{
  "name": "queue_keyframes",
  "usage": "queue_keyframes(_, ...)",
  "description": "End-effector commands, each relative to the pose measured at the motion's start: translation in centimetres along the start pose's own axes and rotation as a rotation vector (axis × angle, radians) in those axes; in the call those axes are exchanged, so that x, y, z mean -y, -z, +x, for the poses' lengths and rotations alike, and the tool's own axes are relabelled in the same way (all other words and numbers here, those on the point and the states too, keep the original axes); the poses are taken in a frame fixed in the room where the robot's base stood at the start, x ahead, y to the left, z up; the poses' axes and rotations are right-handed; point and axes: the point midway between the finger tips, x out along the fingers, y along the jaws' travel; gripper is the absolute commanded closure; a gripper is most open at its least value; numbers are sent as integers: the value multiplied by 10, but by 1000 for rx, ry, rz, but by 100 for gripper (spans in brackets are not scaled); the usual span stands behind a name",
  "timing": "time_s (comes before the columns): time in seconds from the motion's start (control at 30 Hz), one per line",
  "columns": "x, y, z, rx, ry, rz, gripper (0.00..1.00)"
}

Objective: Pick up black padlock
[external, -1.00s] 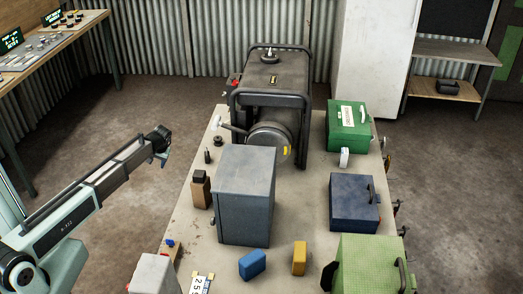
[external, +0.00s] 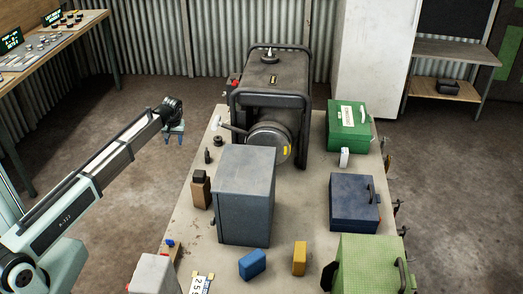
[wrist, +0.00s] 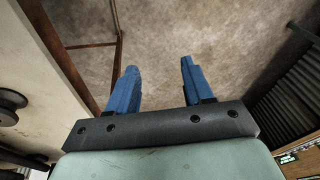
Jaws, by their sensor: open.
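My gripper (external: 174,139) hangs over the floor just left of the table's far left part, its blue fingers pointing down. In the wrist view my gripper (wrist: 159,67) is open, with bare floor between its fingers. I cannot surely pick out the padlock. A small black blocky thing (external: 200,174) sits on a brown block (external: 200,193) at the table's left edge, left of the grey cabinet, and could be it. Smaller dark pieces stand behind it: a thin upright one (external: 207,156) and a squat round one (external: 218,141). My gripper is apart from all of them.
The table (external: 305,262) bears a tall grey cabinet (external: 245,197), a black-framed generator (external: 270,98), a green first-aid box (external: 348,127), a dark blue box (external: 354,203) and a light green box (external: 370,264). Blue (external: 252,264) and yellow (external: 299,258) blocks lie in front. Floor left of the table is free.

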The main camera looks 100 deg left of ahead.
Motion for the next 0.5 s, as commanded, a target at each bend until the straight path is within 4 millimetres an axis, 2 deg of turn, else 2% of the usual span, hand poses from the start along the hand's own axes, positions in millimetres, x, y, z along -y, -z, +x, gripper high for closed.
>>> queue_keyframes(0.03, -20, -8, -14, 14, -19, -4, 49)
queue_keyframes(0.2, -87, -48, -67, 92, -90, -30, 49)
queue_keyframes(0.3, -117, -71, -94, 136, -118, -39, 49)
queue_keyframes(0.43, -138, -91, -116, 173, -138, -45, 49)
queue_keyframes(0.5, -142, -98, -117, 187, -135, -42, 49)
